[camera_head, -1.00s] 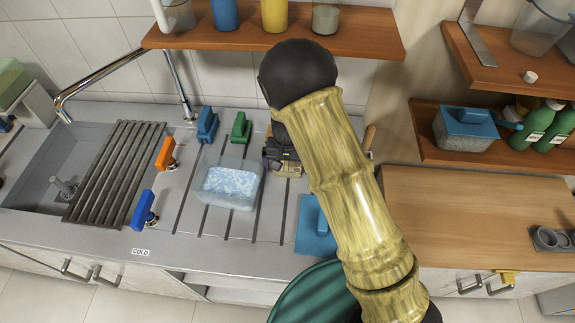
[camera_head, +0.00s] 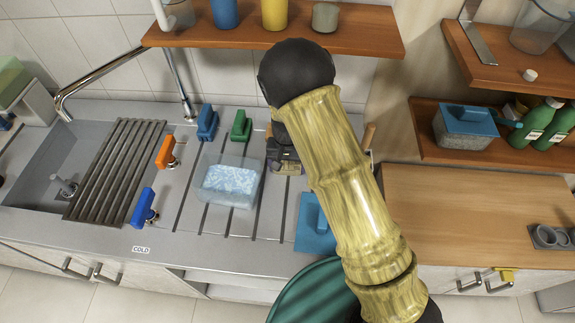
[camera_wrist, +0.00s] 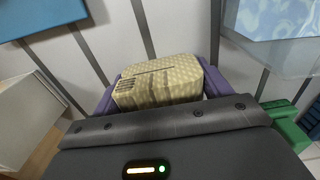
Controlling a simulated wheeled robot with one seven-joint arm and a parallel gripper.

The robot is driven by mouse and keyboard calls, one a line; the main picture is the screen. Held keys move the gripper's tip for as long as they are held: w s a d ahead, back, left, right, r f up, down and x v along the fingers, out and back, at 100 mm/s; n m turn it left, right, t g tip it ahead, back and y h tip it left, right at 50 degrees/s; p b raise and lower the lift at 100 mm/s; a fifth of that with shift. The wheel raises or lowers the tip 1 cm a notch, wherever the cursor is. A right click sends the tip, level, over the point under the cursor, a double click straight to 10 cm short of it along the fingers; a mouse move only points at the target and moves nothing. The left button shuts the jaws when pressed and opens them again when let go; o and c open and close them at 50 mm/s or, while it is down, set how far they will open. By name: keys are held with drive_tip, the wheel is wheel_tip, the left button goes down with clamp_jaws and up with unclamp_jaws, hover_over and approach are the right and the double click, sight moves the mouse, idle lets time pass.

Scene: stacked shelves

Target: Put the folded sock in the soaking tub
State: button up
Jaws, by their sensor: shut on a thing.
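The folded sock (camera_wrist: 160,82), beige with a pale dotted pattern, is in my gripper (camera_wrist: 158,90) in the wrist view. The purple fingers are shut on its two sides. In the head view, my gripper (camera_head: 285,152) is over the back right of the drainboard, with the sock (camera_head: 288,169) just showing beneath it and partly hidden by my arm. The soaking tub (camera_head: 214,200) is a clear box with bluish, foamy water, left of my gripper on the drainboard. It also shows at the top right of the wrist view (camera_wrist: 262,52).
A green block-shaped thing (camera_head: 241,126) and a blue one (camera_head: 207,122) stand behind the tub. A flat blue thing (camera_head: 313,228) lies right of the tub. Orange (camera_head: 165,152) and blue (camera_head: 143,208) tap handles are on the left. A wooden shelf (camera_head: 350,38) hangs above.

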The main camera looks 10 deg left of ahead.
drive_tip(key=shift+r, duration=0.1)
wheel_tip(320, 180, up, 10)
drive_tip(key=shift+f+b, duration=0.1)
drive_tip(key=shift+b, duration=0.8)
